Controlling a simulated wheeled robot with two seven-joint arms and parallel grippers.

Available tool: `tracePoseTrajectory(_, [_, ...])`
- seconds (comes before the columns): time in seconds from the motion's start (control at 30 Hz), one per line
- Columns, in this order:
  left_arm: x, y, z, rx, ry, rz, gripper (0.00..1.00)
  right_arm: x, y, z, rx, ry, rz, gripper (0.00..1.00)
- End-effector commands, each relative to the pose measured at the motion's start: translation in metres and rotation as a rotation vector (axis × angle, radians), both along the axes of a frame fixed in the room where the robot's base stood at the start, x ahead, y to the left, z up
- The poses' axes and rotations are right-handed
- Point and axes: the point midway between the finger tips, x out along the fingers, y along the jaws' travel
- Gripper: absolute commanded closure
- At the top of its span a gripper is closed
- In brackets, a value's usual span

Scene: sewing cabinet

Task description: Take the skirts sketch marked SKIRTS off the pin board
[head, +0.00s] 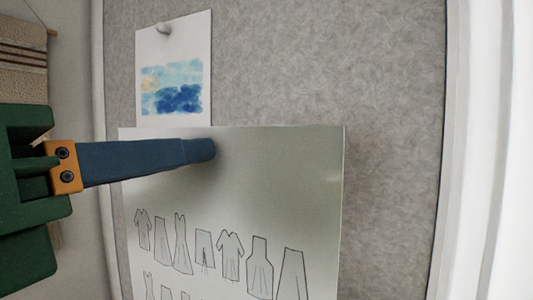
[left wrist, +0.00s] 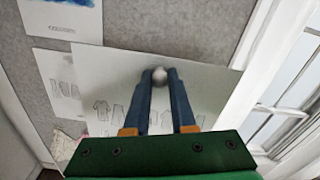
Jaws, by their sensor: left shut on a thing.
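My left gripper (head: 212,150) comes in from the left in the head view, its blue fingers over the upper part of a large white sheet (head: 290,170) with several garment outlines. In the left wrist view the fingertips (left wrist: 160,76) close on the sides of a round pale pin head (left wrist: 159,73) on this sheet (left wrist: 105,70). The head view hides the pin behind the fingers. I can read no SKIRTS mark on any sheet. Another sheet with faint drawings (left wrist: 48,65) is partly covered by the large one. My right gripper is not in view.
The sheets hang on a grey pin board (head: 390,100) with a white frame (head: 470,150) at right. A blue watercolour sheet (head: 172,88) hangs above by a pale pin (head: 163,29). A woven hanging (head: 24,60) is at left. A paned window (left wrist: 290,85) shows in the wrist view.

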Motion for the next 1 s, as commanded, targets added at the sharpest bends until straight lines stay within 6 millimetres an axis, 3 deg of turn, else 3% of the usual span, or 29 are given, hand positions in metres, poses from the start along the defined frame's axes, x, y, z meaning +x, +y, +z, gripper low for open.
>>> tracePoseTrajectory(0.53, [-0.070, 0.029, 0.000, -0.001, -0.003, 0.003, 1.00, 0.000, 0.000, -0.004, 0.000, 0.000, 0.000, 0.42])
tracePoseTrajectory(1.0, [-0.076, 0.031, 0.000, 0.000, 0.000, 0.001, 1.00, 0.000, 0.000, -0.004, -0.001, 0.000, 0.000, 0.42])
